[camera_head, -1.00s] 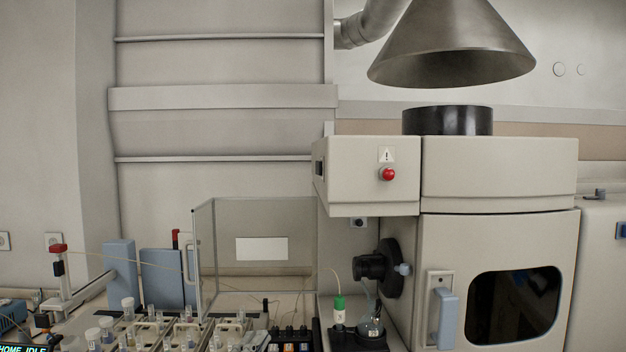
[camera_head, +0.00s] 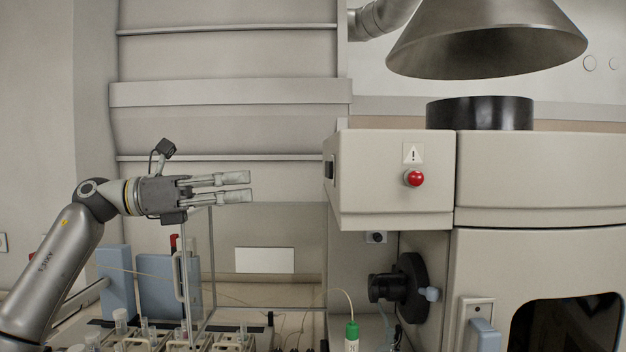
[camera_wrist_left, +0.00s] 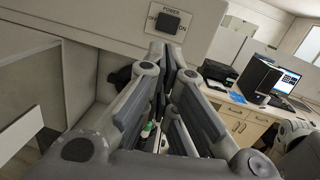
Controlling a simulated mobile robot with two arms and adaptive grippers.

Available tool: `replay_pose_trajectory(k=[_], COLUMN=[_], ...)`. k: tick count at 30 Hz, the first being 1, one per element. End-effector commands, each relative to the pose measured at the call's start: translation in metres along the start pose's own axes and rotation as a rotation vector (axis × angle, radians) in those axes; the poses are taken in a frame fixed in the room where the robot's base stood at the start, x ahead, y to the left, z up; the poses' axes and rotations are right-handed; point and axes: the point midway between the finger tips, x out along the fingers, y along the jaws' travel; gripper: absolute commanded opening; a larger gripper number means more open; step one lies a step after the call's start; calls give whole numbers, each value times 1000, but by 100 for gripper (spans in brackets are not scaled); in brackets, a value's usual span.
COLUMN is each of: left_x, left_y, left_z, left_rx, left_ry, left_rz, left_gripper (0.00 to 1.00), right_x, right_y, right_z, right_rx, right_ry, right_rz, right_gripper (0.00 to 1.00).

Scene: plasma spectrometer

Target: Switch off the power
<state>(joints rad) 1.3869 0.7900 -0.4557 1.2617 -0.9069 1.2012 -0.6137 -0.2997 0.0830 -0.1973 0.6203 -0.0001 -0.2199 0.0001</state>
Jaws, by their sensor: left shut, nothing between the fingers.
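The power switch is a black rocker (camera_wrist_left: 167,22) in a white plate marked POWER, OFF and ON, at the top of the left wrist view. In the head view the dark switch (camera_head: 329,170) sits on the left side face of the spectrometer's upper housing (camera_head: 380,205), seen edge-on. Which way the rocker is tipped is too small to tell. My left gripper (camera_head: 250,187) points right toward that face, shut and empty, with a clear gap between its tips and the switch. Its fingers (camera_wrist_left: 171,52) also show below the switch in the left wrist view. My right gripper is not in view.
A red button (camera_head: 413,178) is on the housing's front under a warning sign. A clear-panelled enclosure with a metal frame (camera_head: 211,270) and sample racks (camera_head: 150,335) stand below my left arm. A metal exhaust hood (camera_head: 480,45) hangs above. A desk with a computer (camera_wrist_left: 257,75) is at right in the wrist view.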

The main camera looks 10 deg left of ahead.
Motion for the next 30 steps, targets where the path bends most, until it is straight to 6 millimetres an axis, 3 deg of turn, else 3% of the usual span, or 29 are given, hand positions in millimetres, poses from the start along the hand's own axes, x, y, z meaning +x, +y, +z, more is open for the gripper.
replay_pose_trajectory(k=[6, 19, 23, 30], left_x=[-20, -17, -4, 46], left_y=[-6, -7, -7, -7], left_z=[11, 11, 11, 9], left_rx=[73, 75, 74, 73], left_ry=[78, 83, 82, 83], left_rz=[10, 8, 5, 4], left_gripper=[0, 0, 0, 0], right_x=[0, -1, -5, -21], right_y=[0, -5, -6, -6], right_z=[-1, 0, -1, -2], right_rx=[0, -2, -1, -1], right_ry=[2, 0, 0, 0], right_rz=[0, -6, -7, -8], right_gripper=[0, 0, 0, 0])
